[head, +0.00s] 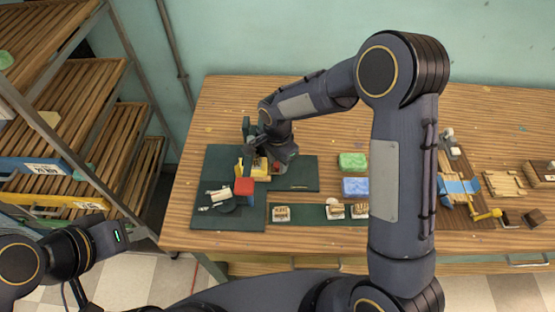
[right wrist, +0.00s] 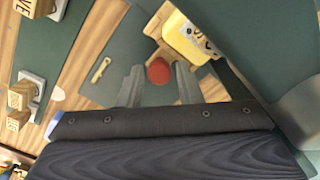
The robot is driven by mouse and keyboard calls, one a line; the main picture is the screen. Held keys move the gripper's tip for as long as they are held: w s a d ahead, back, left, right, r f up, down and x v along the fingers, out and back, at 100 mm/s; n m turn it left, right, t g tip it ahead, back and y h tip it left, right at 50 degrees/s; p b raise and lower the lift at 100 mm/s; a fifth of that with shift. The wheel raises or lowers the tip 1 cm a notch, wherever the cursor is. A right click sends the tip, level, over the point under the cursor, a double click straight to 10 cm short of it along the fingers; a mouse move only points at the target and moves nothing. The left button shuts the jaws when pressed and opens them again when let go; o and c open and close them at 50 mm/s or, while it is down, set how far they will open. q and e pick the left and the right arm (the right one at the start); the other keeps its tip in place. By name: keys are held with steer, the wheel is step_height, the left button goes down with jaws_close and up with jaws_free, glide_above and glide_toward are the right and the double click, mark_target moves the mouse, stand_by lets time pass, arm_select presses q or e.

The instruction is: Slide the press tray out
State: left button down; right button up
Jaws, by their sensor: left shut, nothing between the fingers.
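The yellow press (head: 259,172) stands on a dark green mat at the left of the table. It also shows in the right wrist view (right wrist: 188,38). A round red knob (right wrist: 158,72) lies beside its yellow body; I cannot tell the tray's own edges, and my right arm hides part of the press in the head view. My right gripper (right wrist: 160,85) is open, its two grey fingers apart on either side of the red knob, with no clear contact. My left gripper (head: 110,235) is shut and empty at the lower left, away from the table.
A red block (head: 244,186) is beside the press. Green soap (head: 353,161) and blue soap (head: 356,187) lie to its right. Several wooden stamps (head: 281,213) stand on a green strip in front. A wooden rack (head: 80,90) stands at the left. Wooden parts (head: 505,183) lie at the right.

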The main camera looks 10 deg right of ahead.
jaws_close()
steer(key=d, duration=0.3)
steer(key=s+d+b, duration=0.1)
steer(key=d, duration=0.3)
steer(key=s+d+b, duration=0.1)
steer(key=d, duration=0.3)
steer(key=shift+s+d, duration=0.25)
steer(key=shift+d, duration=0.35)
jaws_free()
steer(key=shift+d, duration=0.1)
steer(key=shift+b, duration=0.3)
